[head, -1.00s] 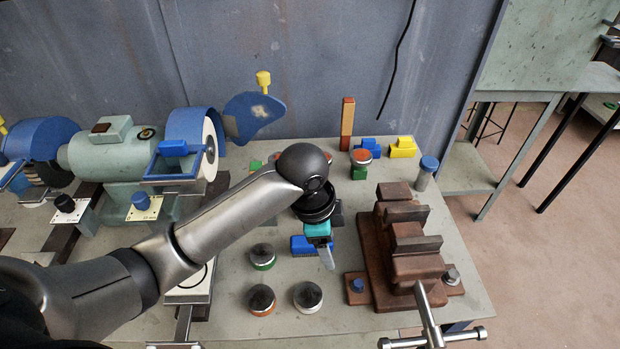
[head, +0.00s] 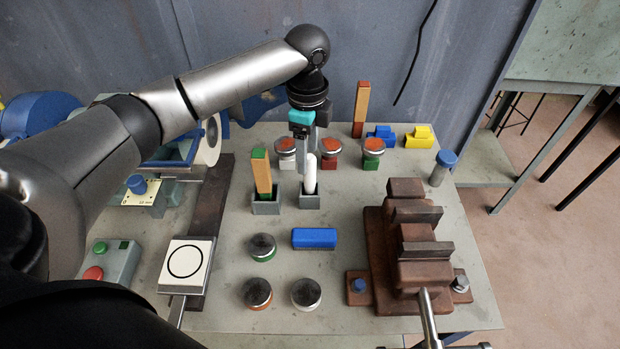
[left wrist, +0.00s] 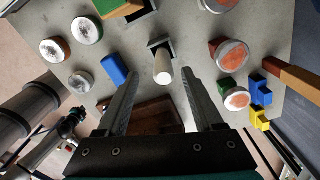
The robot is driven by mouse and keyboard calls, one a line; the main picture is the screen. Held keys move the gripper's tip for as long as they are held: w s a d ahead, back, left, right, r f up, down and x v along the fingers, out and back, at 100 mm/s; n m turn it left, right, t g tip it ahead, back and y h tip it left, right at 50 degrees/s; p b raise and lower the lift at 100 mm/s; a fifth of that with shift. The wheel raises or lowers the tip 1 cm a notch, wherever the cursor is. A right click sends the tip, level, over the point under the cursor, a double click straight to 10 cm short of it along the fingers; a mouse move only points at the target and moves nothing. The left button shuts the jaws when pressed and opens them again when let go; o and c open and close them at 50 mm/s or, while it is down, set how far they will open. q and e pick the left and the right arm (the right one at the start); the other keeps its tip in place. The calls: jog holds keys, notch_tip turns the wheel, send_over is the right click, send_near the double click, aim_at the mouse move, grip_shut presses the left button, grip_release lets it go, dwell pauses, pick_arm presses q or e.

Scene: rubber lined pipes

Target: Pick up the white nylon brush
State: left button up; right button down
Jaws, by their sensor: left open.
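The white nylon brush appears to be the white rounded rod (head: 310,174) standing upright in a small grey holder (head: 310,202). In the left wrist view the rod (left wrist: 163,76) shows between the two fingers, near their tips, with its holder (left wrist: 159,44) beyond. My left gripper (head: 308,164) is open and empty. In the head view it points down at the rod, right beside its upper part. I cannot tell whether a finger touches it. My right gripper is not in view.
A wooden-handled piece (head: 262,172) stands in a matching holder just left. Several round tins, a blue block (head: 314,238) and a brown vise (head: 412,250) are around. Behind are red-topped tins (head: 331,148) and a wooden stick (head: 360,108). A bench grinder is at left.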

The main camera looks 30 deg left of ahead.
aim_at(310, 179)
pick_arm(q)
jog(key=f, duration=0.4)
jog(key=f+b, duration=0.1)
jog(key=f, duration=0.4)
jog(key=shift+w+d+f, duration=0.15)
jog(key=shift+w+f, duration=0.05)
jog(key=shift+f, duration=0.05)
grip_shut()
